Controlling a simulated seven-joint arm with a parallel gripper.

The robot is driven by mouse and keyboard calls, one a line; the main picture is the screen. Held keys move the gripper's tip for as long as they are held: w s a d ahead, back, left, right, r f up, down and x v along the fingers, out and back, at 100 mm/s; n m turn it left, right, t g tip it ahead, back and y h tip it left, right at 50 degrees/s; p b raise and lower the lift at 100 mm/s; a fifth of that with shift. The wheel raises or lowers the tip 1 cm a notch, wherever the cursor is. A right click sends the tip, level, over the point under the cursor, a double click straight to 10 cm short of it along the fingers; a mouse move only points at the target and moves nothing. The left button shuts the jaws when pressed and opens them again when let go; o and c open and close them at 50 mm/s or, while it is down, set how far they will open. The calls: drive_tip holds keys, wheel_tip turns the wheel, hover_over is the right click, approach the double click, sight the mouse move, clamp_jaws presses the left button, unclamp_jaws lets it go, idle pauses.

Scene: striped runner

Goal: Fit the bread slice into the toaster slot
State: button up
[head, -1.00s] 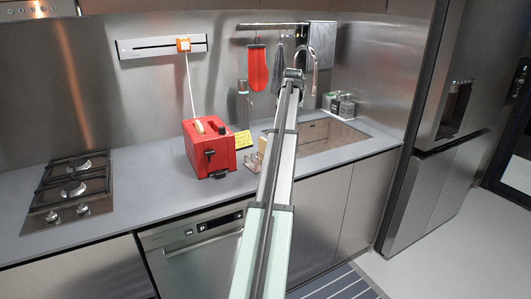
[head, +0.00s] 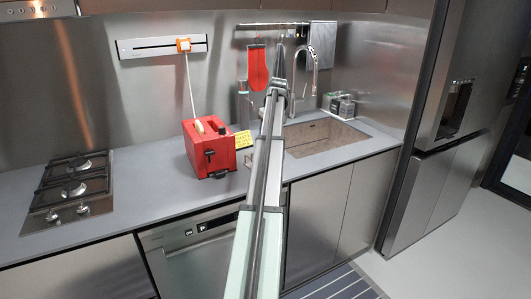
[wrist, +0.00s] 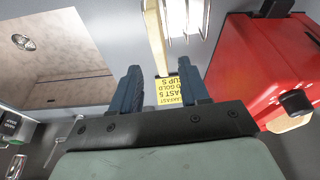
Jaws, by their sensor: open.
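In the wrist view my gripper (wrist: 160,68) is open, with a dark finger on either side of a gap. A tan bread slice (wrist: 155,35), seen edge-on, lies just beyond the gap, beside a shiny wire rack (wrist: 188,20); I cannot tell how far it is from the fingers. The red toaster (head: 210,150) stands on the counter left of my arm, with a cream piece (head: 199,127) showing at its top. The toaster fills the right of the wrist view (wrist: 255,70). In the head view my arm hides the gripper and the slice.
A yellow card with print (wrist: 172,90) shows between the fingers, and beside the toaster (head: 243,139). The sink (head: 325,135) is to the right and the gas hob (head: 72,185) to the left. The counter (head: 140,180) between hob and toaster is clear.

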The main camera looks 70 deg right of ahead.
drive_tip(key=shift+x, duration=2.65)
clamp_jaws()
